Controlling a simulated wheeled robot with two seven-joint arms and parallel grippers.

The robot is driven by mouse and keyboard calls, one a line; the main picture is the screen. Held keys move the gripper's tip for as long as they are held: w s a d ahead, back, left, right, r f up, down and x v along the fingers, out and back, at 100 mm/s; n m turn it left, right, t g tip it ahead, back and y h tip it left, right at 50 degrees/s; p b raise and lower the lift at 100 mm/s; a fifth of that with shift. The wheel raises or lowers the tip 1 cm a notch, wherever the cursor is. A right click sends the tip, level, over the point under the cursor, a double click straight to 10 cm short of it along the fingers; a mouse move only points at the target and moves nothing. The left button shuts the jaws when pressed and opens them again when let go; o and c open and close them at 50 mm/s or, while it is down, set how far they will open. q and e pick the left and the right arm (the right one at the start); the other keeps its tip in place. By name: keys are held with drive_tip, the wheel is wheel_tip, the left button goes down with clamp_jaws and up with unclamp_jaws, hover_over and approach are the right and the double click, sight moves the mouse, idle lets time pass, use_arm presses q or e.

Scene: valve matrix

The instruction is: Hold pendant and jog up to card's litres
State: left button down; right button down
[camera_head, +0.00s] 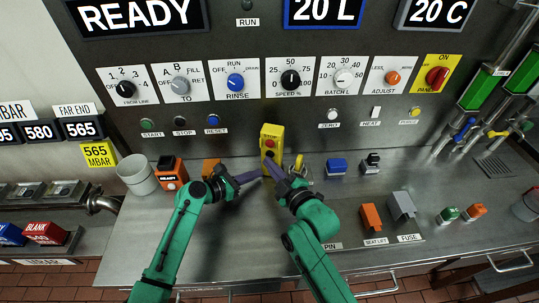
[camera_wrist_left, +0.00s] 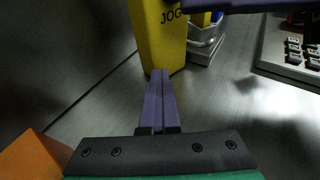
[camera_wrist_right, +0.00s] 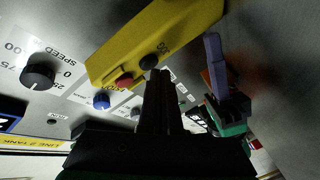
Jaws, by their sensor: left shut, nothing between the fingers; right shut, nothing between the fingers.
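The yellow pendant (camera_head: 273,135) stands upright at the back of the steel counter, against the panel. Its red stop button and a black button by the JOG label show in the right wrist view (camera_wrist_right: 175,35); its lower part also shows in the left wrist view (camera_wrist_left: 158,35). My left gripper (camera_head: 262,173) is shut and empty, tips close to the pendant's base. My right gripper (camera_head: 269,162) is shut and empty, its tips at the pendant's front by the black button; I cannot tell whether they touch. The litre display (camera_head: 322,10) reads 20 L. I see no card with litres.
The control panel has a batch knob (camera_head: 343,78) and a speed knob (camera_head: 290,80). A blue block (camera_head: 336,167) and orange and grey holders (camera_head: 402,206) stand right.

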drive_tip(key=shift+w+d, duration=0.2)
drive_tip(key=shift+w, duration=0.35)
idle(2.5)
idle(0.7)
drive_tip(key=shift+s+a, duration=0.2)
drive_tip(key=shift+s, duration=0.35)
drive_tip(key=shift+s+a, duration=0.15)
drive_tip(key=shift+s, duration=0.35)
drive_tip(key=shift+s+a, duration=0.3)
drive_tip(key=shift+s, duration=0.45)
drive_tip(key=shift+s+a, duration=0.25)
drive_tip(key=shift+s, duration=0.55)
drive_tip(key=shift+s+a, duration=0.3)
drive_tip(key=shift+s, duration=0.45)
idle(0.8)
